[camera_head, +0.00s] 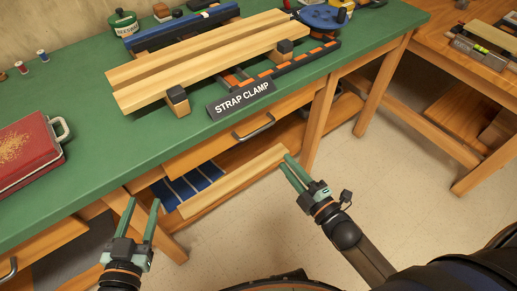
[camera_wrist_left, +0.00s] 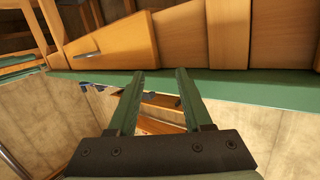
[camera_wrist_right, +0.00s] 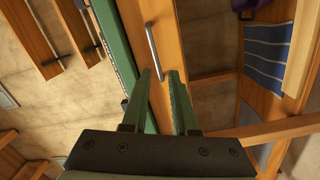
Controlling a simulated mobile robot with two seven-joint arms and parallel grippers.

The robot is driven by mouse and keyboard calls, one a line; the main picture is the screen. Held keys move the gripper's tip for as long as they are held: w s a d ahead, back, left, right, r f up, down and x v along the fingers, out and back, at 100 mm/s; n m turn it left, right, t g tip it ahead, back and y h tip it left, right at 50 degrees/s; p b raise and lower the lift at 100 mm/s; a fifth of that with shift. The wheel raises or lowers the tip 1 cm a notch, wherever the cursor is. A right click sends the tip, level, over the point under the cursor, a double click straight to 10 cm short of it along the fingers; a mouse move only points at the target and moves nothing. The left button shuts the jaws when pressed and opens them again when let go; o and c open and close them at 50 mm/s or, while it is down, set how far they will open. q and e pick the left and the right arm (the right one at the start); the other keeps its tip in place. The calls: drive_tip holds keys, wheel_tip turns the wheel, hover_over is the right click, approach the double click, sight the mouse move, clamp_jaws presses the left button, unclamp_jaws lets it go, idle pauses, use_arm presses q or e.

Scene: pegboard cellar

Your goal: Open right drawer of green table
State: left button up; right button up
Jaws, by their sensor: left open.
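The green table (camera_head: 85,118) fills the left and middle of the head view. Its right drawer (camera_head: 205,150) has a wooden front with a dark bar handle (camera_head: 254,128) and looks closed under the tabletop. In the right wrist view, the drawer's handle (camera_wrist_right: 153,48) lies beyond the fingertips. My right gripper (camera_head: 285,161) is partly open and empty, below and to the right of the handle, apart from it. My left gripper (camera_head: 143,203) is open and empty in front of the table, left of the drawer. A handled wooden front (camera_wrist_left: 110,45) shows in the left wrist view.
Below the drawer is a shelf with a pale front board (camera_head: 230,182) and blue striped cloth (camera_head: 190,186). A red box (camera_head: 28,155), a strap clamp sign (camera_head: 241,98) and long boards (camera_head: 205,60) are on the table. Bare floor (camera_head: 250,235) is in front.

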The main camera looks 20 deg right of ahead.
sight(258, 131)
use_arm(q)
wheel_tip(258, 131, up, 10)
drive_tip(key=d+m+t+h+b, duration=0.1)
drive_tip(key=m+t+h+b, duration=0.2)
drive_tip(key=t+b, duration=0.1)
drive_tip(key=shift+s+t+h, duration=0.25)
drive_tip(key=shift+t+h, duration=0.15)
drive_tip(key=shift+t, duration=0.2)
use_arm(e)
drive_tip(key=shift+w+a+r+n+t+y, duration=0.3)
drive_tip(key=shift+w+a+n, duration=0.45)
drive_tip(key=shift+w, duration=1.4)
drive_tip(key=shift+w+a+r+n+t+y, duration=0.15)
drive_tip(key=shift+w+a+n+y, duration=0.5)
drive_tip(key=shift+w, duration=1.5)
drive_tip(key=shift+w+a+r+n+t+y, duration=0.2)
drive_tip(key=shift+w+a+n, duration=0.7)
drive_tip(key=shift+w, duration=1.25)
use_arm(q)
drive_tip(key=shift+d, duration=0.1)
use_arm(e)
drive_tip(key=shift+d, duration=0.15)
clamp_jaws()
